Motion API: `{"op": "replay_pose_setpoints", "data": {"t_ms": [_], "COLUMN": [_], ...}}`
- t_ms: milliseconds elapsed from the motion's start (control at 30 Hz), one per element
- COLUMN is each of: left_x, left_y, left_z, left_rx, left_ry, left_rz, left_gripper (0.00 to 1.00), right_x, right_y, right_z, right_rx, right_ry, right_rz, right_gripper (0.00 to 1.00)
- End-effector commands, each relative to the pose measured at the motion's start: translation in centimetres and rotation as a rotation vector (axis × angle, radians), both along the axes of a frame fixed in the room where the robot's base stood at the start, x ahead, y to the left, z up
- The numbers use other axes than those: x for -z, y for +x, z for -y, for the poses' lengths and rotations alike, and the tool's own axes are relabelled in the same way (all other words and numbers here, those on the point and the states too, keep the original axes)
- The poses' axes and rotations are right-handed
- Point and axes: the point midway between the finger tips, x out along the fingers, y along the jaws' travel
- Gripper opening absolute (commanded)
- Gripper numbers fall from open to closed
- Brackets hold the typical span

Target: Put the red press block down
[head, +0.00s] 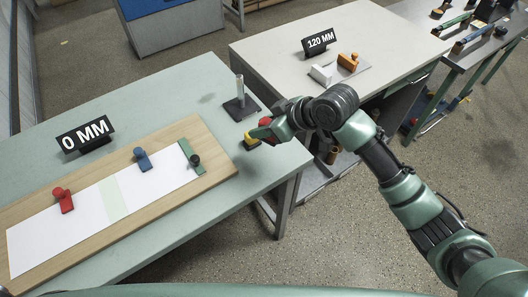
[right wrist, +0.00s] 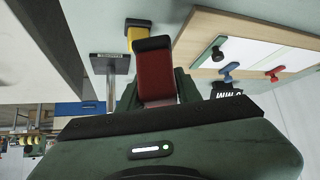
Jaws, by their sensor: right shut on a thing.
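My right gripper (head: 268,133) is shut on a red press block (right wrist: 155,78), which has a dark end in the right wrist view. In the head view only a little of this block (head: 265,122) shows, at the fingers. The gripper is over the right end of the pale green table (head: 205,85). A yellow block (head: 251,141) is beside or below it, and also shows in the right wrist view (right wrist: 136,34). I cannot tell whether the held block touches the table. My left gripper is not in view.
A wooden board (head: 222,160) bears white paper (head: 40,240), a blue block (head: 142,160) and a green bar with a dark knob (head: 190,156). A metal post on a dark base (head: 241,107) stands close to my gripper. Signs read "0 MM" (head: 84,136) and "120 MM" (head: 319,42).

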Motion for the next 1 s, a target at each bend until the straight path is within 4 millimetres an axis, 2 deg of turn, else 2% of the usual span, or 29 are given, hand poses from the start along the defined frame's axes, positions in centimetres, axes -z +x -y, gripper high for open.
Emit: {"op": "replay_pose_setpoints", "data": {"t_ms": [100,300,467,700,1000], "left_x": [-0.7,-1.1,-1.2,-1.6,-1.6], "left_y": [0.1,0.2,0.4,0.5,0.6], "left_z": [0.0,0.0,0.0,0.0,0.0], "left_rx": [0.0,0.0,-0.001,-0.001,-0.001], "left_ry": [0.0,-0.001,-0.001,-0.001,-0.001], "left_rz": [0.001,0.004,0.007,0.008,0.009], "left_gripper": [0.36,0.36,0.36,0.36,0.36], "right_x": [3.2,6.8,8.1,11.5,12.0], "right_y": [-0.1,0.0,0.0,0.0,0.0], "right_z": [0.0,0.0,0.0,0.0,0.0], "right_rx": [0.002,0.002,0.001,0.003,0.001], "right_ry": [-0.001,0.0,0.0,0.0,0.0], "right_rz": [-0.006,-0.001,0.0,-0.002,0.002], "right_gripper": [0.0,0.0,0.0,0.0,0.0]}}
